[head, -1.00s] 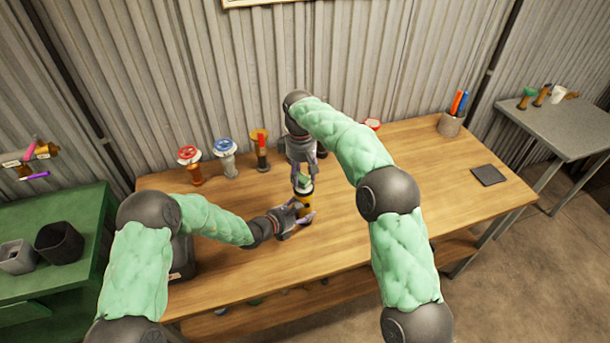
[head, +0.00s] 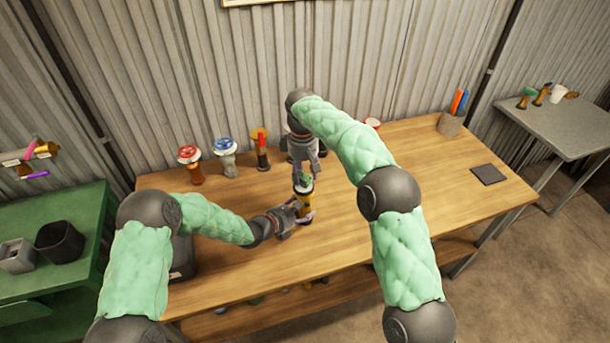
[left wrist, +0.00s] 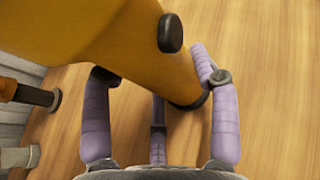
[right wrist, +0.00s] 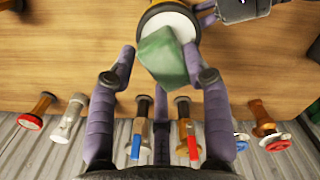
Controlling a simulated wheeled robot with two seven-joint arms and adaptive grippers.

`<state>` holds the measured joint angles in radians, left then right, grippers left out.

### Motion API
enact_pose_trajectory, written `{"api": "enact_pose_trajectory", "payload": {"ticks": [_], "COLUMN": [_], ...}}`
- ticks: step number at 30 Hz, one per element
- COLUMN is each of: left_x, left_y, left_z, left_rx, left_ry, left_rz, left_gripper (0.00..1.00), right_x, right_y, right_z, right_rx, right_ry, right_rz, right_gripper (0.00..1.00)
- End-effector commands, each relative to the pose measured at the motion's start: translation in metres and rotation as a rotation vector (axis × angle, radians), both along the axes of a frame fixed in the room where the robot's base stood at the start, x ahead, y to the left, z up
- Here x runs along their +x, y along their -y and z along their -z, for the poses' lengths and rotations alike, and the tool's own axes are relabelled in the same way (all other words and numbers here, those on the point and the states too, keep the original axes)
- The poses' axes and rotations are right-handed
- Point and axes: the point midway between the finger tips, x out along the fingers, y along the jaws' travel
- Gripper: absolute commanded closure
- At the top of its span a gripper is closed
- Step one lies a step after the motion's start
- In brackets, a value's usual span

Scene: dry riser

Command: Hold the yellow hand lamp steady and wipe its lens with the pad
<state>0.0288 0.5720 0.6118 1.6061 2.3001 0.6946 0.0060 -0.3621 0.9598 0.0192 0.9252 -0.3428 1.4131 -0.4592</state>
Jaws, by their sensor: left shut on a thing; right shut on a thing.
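The yellow hand lamp (head: 305,202) stands upright near the middle of the wooden bench. My left gripper (head: 300,212) is shut on its body from the left; the yellow body also fills the upper part of the left wrist view (left wrist: 110,35). The green pad (right wrist: 165,55) is between the fingers of my right gripper (right wrist: 160,75), which points down from above the lamp. In the right wrist view the pad covers part of the pale round lens (right wrist: 178,22). I cannot tell whether pad and lens touch.
Several valve-like fittings, including a red-wheeled one (head: 188,155) and a blue-wheeled one (head: 225,147), stand along the back of the bench. A pen cup (head: 450,123) and a dark square mat (head: 488,174) are at the right. The bench's front right is clear.

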Motion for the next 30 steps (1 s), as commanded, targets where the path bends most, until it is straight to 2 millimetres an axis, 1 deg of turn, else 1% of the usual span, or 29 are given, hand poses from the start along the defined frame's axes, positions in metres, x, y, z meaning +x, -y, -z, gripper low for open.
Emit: {"api": "enact_pose_trajectory", "payload": {"ticks": [1,3,14,16,17,18,19,20,30], "left_x": [0.000,0.000,0.000,0.000,0.000,0.000,0.000,0.000,-0.001], "left_y": [0.000,0.000,0.000,0.000,0.000,0.000,0.000,0.000,0.000], "left_z": [0.001,0.001,0.001,0.001,0.001,0.001,0.001,0.001,0.001], "left_rx": [0.001,0.000,0.000,0.000,0.000,-0.001,0.000,0.000,0.000], "left_ry": [-0.002,-0.003,-0.003,-0.003,-0.003,-0.003,-0.003,-0.003,-0.003], "left_rz": [0.000,-0.001,-0.002,-0.002,-0.002,-0.001,-0.001,-0.001,-0.001], "left_gripper": [0.86,0.86,0.86,0.86,0.86,0.86,0.86,0.86,0.86], "right_x": [0.001,0.003,-0.023,-0.022,-0.021,-0.020,-0.021,-0.021,-0.021], "right_y": [0.006,0.011,0.019,0.018,0.018,0.018,0.018,0.018,0.018], "right_z": [0.001,0.002,0.001,-0.001,-0.006,-0.017,-0.023,-0.022,-0.046], "right_rx": [-0.001,-0.001,-0.003,-0.003,-0.001,0.000,0.000,-0.002,0.000], "right_ry": [-0.001,-0.001,-0.003,-0.003,0.000,0.004,0.004,-0.001,0.001], "right_rz": [0.003,0.003,0.000,0.000,0.001,0.001,0.001,0.001,0.002], "right_gripper": [0.81,0.81,0.81,0.81,0.81,0.81,0.81,0.81,0.81]}}
